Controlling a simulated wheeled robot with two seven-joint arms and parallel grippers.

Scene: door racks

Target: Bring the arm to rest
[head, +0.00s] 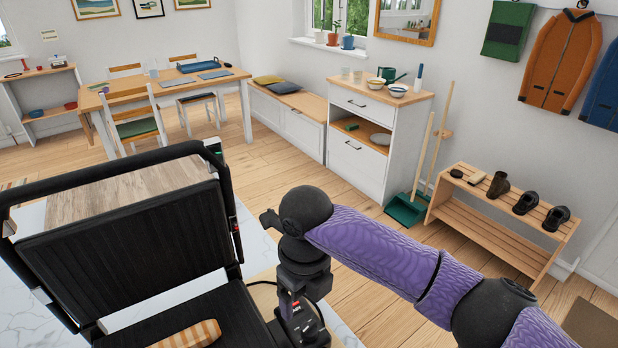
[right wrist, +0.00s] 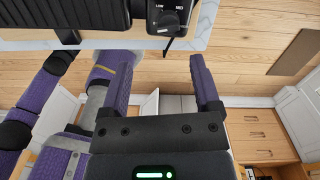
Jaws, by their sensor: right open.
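My right arm reaches in from the lower right of the head view, with its wrist hanging down beside the right side of a black contact grill (head: 115,235). In the right wrist view my right gripper (right wrist: 160,70) has its two fingers wide apart with nothing between them. The grill's dark side and dial (right wrist: 170,18) lie beyond the fingertips. The grill's lid is up. A striped piece of bread or similar food (head: 190,334) lies on its lower plate, cut off by the frame's bottom edge. My left gripper is not seen.
A pale marble-like counter (head: 30,290) is under the grill. Beyond are a dining table (head: 170,83), a white cabinet (head: 350,155) with bowls, a broom with a green dustpan (head: 405,211), and a wooden shoe rack (head: 490,222). Open wooden floor lies between.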

